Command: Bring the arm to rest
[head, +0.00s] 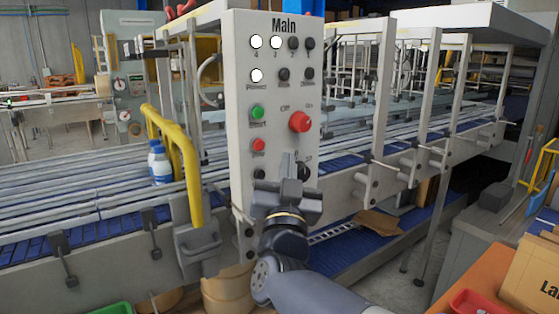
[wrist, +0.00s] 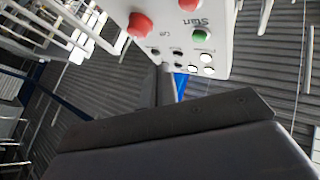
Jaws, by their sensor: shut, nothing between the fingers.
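My gripper (head: 290,166) is in front of the lower part of the white control panel (head: 238,95) marked "Main" in the head view. Its fingers point up and are closed together with nothing between them. In the wrist view the shut fingers (wrist: 166,82) point toward the panel (wrist: 229,46). The red rotary knob (head: 300,122) is just above the fingertips, and the green button (head: 257,112) and a red button (head: 258,145) are up and to the left. My gripper hides part of the panel's lowest row. I cannot tell whether the fingertips touch the panel.
A yellow bent rail (head: 188,165) stands left of the panel. At lower right are a cardboard box (head: 532,278) and a red tray (head: 478,303) on an orange surface.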

